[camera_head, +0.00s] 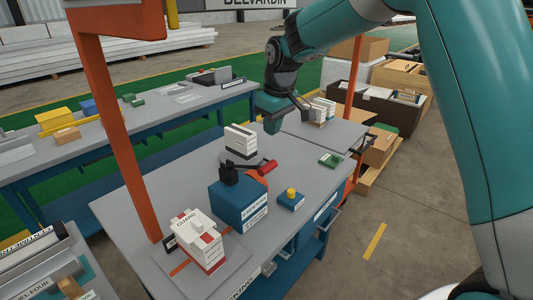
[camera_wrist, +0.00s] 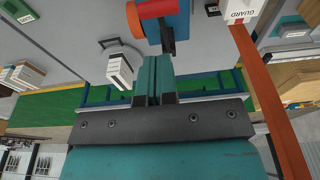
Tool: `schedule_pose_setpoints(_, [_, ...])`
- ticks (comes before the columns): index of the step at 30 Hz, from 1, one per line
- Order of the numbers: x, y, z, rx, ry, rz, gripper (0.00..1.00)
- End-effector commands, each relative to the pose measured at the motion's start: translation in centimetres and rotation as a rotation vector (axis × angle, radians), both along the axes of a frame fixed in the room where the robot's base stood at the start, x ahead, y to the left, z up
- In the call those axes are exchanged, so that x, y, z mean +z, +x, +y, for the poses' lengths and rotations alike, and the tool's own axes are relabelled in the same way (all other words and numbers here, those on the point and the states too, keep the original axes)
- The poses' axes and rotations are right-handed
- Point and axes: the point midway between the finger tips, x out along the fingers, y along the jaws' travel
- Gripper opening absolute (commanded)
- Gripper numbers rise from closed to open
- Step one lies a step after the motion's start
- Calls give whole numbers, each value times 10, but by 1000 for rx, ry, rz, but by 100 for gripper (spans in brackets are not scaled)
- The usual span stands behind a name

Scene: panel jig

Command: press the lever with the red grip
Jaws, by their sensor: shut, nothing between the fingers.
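The lever's red grip (camera_head: 267,168) is at the right end of a dark arm on a blue box (camera_head: 240,205) in the head view. In the wrist view the red grip (camera_wrist: 158,8) is at the top edge, partly cut off, beside the blue box (camera_wrist: 182,18). My gripper (camera_head: 271,128) is above and behind the lever in the head view, apart from it. In the wrist view my gripper (camera_wrist: 153,60) has its two teal fingers together, with nothing between them. The fingertips are near the black lever part (camera_wrist: 167,38) in the picture; the gap is unclear.
A white GUARD box (camera_head: 200,240) stands in front. A white block (camera_head: 240,139) stands behind the lever. A blue box with a yellow button (camera_head: 291,192) sits at right. An orange post (camera_head: 120,140) rises at left.

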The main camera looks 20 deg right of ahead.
Motion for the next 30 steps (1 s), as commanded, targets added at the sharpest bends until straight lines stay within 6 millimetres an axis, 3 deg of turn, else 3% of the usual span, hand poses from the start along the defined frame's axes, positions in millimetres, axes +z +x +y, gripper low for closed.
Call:
schedule_pose_setpoints(8, [-14,1,2,2,0,5,0])
schedule_pose_setpoints(21, [-85,13,8,1,1,3,0])
schedule_pose_setpoints(30, [-99,15,9,1,0,-1,0])
